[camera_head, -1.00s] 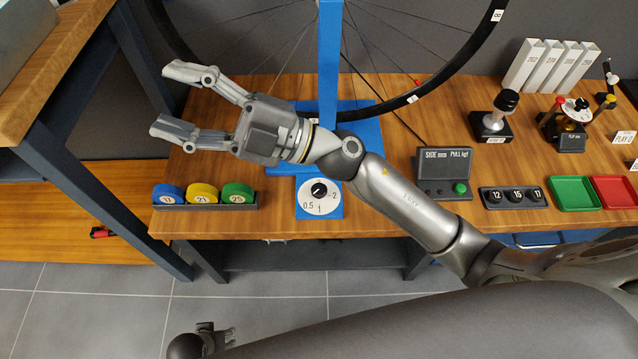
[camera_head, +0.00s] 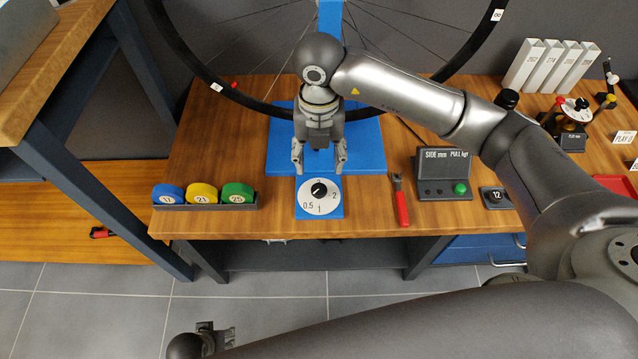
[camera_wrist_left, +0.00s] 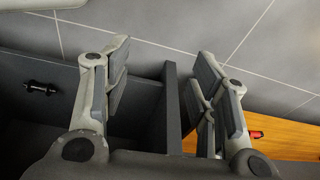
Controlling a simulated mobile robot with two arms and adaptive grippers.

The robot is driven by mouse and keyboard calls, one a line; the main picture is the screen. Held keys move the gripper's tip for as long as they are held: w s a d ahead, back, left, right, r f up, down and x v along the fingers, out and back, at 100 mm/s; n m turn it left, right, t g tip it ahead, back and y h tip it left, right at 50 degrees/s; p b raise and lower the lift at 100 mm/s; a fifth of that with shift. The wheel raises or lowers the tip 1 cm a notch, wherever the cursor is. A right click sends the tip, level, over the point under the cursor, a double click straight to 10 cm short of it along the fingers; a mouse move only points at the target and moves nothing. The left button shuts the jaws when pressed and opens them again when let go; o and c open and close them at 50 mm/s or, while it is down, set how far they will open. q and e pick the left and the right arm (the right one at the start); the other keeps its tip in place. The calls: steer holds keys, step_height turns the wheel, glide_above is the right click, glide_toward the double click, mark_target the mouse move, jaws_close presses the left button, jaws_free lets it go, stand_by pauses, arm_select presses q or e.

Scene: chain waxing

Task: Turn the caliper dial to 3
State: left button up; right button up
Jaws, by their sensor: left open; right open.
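The caliper dial (camera_head: 334,207) is a white disc on the blue base at the bench's front edge. Labels 0.5, 1 and 2 are readable; the label at its top is partly covered by the black knob (camera_head: 319,189).
A rack with blue, yellow and green discs (camera_head: 202,194) stands left of the dial. A red-handled tool (camera_head: 401,203) and a grey display box (camera_head: 445,174) with a green button stand right. The wheel (camera_head: 232,92) rises behind. Bare wood lies beside the dial.

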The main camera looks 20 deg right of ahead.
mark_target(319, 189)
arm_select(q)
steer(key=r, duration=0.1)
steer(key=w+r+b, duration=0.1)
steer(key=r, duration=0.2)
steer(key=shift+w+r, duration=0.3)
steer(key=shift+r, duration=0.05)
arm_select(e)
step_height(319, 189, down, 10)
steer(key=shift+f, duration=0.25)
steer(key=shift+c, duration=0.2)
steer(key=c, duration=1)
arm_select(q)
steer(key=shift+b, duration=0.3)
